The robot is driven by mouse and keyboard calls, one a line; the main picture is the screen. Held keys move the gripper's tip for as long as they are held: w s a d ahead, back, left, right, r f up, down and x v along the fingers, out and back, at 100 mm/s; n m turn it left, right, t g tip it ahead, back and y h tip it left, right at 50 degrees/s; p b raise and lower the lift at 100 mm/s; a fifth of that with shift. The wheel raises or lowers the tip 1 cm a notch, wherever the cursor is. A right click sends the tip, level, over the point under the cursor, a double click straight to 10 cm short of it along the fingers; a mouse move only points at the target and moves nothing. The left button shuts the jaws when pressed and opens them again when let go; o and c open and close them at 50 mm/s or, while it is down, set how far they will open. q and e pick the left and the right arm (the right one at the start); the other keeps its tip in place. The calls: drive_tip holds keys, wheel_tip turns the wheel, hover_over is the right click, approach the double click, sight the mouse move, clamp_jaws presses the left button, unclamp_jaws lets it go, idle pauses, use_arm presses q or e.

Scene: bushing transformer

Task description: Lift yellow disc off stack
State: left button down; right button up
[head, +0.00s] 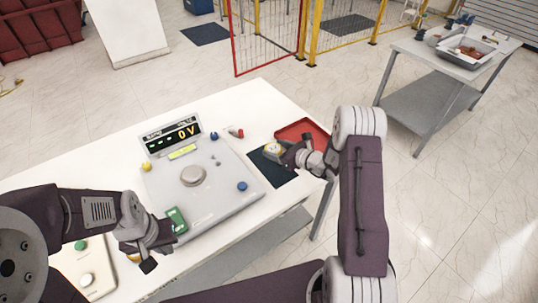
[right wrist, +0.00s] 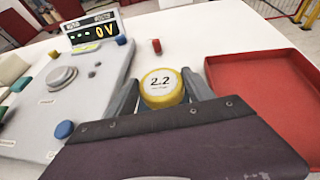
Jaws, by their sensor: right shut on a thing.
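The yellow disc (right wrist: 162,88) has a white top marked 2.2. My right gripper (right wrist: 163,92) is shut on it, with one dark finger on each side. In the head view the disc (head: 271,149) shows at the tip of my right gripper (head: 277,152), over the far part of a dark mat (head: 275,172). What lies under the disc is hidden, so I cannot tell whether it touches a stack. My left gripper (head: 158,247) is beside a green block (head: 177,220) at the near edge of the grey device; its grip is unclear.
The grey device (head: 218,198) has a round metal plate, coloured knobs and a display (head: 172,135) reading 0 V. A red tray (head: 302,131) lies right of the disc. A small red-tipped item (head: 235,132) lies behind. White table (head: 250,103) is clear at the back.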

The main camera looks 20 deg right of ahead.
drive_tip(key=s+d+r, duration=0.5)
drive_tip(key=s+d, duration=0.1)
drive_tip(key=shift+d+r+b, duration=0.15)
drive_tip(key=shift+d+b, duration=0.2)
drive_tip(key=shift+b, duration=0.1)
